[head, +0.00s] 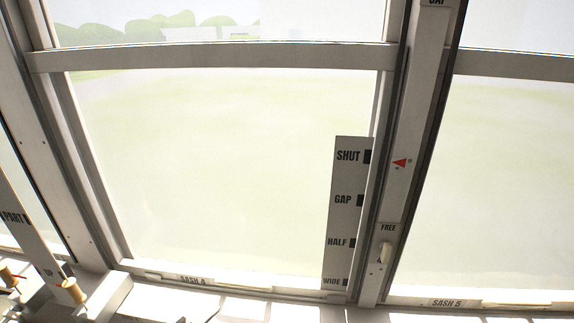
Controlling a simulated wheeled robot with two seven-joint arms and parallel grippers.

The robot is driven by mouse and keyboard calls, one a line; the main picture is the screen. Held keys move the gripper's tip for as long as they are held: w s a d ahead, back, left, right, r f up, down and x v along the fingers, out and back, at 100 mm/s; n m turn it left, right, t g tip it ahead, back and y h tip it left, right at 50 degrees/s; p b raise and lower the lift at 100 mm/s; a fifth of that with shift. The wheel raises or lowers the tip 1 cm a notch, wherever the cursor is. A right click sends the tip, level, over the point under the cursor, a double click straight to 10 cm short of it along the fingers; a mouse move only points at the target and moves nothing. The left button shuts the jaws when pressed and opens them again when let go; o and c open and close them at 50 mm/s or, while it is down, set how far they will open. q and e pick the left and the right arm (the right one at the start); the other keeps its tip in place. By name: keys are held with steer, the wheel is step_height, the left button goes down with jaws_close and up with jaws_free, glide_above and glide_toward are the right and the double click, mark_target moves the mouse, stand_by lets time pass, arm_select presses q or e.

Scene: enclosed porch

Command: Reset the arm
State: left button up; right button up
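Neither of my grippers shows in the head view, and I cannot see my arms clearly. A tall window fills the view. A pale scale board (345,215) reads SHUT, GAP, HALF and WIDE from top to bottom, with a black mark beside each word. A red arrow (400,162) on the post to its right points left, roughly level with SHUT. Below it, a small pale latch (385,253) sits under the word FREE.
Lower rails labelled SASH 4 (194,279) and SASH 5 (447,302) run along the bottom. A slanted board reading PART (14,217) stands at the left, with a wooden spool-like piece (72,290) near its foot. A sunlit sill (240,305) lies below.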

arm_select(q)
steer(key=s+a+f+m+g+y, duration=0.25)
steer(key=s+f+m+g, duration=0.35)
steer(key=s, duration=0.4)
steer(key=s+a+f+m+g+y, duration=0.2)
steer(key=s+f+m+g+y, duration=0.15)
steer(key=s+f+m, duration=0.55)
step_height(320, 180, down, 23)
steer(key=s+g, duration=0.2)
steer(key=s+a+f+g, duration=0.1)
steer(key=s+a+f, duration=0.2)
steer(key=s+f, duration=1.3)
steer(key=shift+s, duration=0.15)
